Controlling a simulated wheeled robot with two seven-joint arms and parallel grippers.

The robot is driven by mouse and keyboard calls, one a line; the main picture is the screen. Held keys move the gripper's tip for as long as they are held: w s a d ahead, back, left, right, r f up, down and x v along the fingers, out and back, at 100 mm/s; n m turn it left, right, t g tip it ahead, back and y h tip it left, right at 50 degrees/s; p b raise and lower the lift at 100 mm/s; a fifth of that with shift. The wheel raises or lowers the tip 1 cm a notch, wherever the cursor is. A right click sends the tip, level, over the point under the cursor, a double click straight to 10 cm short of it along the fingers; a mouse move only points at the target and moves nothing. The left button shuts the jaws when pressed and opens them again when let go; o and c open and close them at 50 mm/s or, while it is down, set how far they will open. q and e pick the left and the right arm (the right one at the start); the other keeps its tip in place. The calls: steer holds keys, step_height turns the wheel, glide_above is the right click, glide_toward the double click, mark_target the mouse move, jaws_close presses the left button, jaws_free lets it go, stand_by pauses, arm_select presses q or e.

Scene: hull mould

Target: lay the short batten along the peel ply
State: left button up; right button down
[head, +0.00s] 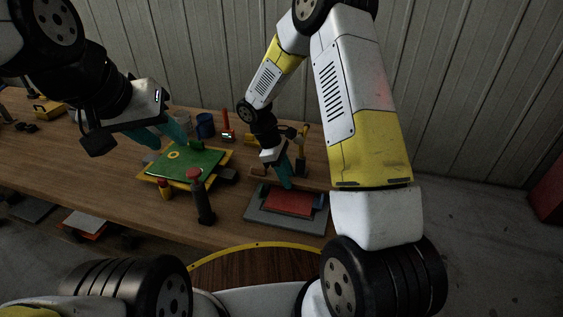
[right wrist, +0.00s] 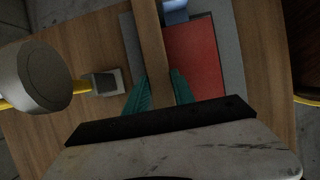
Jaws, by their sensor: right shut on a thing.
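My right gripper (head: 284,177) is shut on a narrow wooden batten (right wrist: 151,45), which runs away from the teal fingers in the right wrist view. That view shows the batten passing over the left edge of a red sheet (right wrist: 196,62), possibly the peel ply. In the head view the red sheet (head: 288,202) lies on a grey plate (head: 260,217) on the bench. I cannot tell whether the batten touches the sheet. My left gripper (head: 160,134) has its teal fingers apart, above the far left edge of a green sheet (head: 185,163).
The green sheet lies on a yellow-edged board. A blue cup (head: 205,126) is behind. A grey cylinder (right wrist: 35,76) on a yellow rod lies left of the batten in the wrist view.

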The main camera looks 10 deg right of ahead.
steer(key=shift+f, duration=0.4)
steer(key=shift+f, duration=0.15)
steer(key=c, duration=1.1)
jaws_free()
steer(key=shift+o, duration=0.2)
step_height(320, 180, up, 18)
steer(key=s+a+m+t+y, duration=0.1)
steer(key=a+m, duration=0.1)
steer(key=s+d+r+m+t+y, duration=0.2)
steer(key=s+r+m, duration=0.3)
steer(key=s, duration=0.4)
steer(key=s+d+r+m+t+y, duration=0.3)
steer(key=s+r+m+t, duration=0.2)
steer(key=s+r, duration=0.3)
steer(key=shift+s+d+r+m, duration=0.15)
steer(key=shift+s+d+m, duration=0.2)
steer(key=shift+s, duration=0.7)
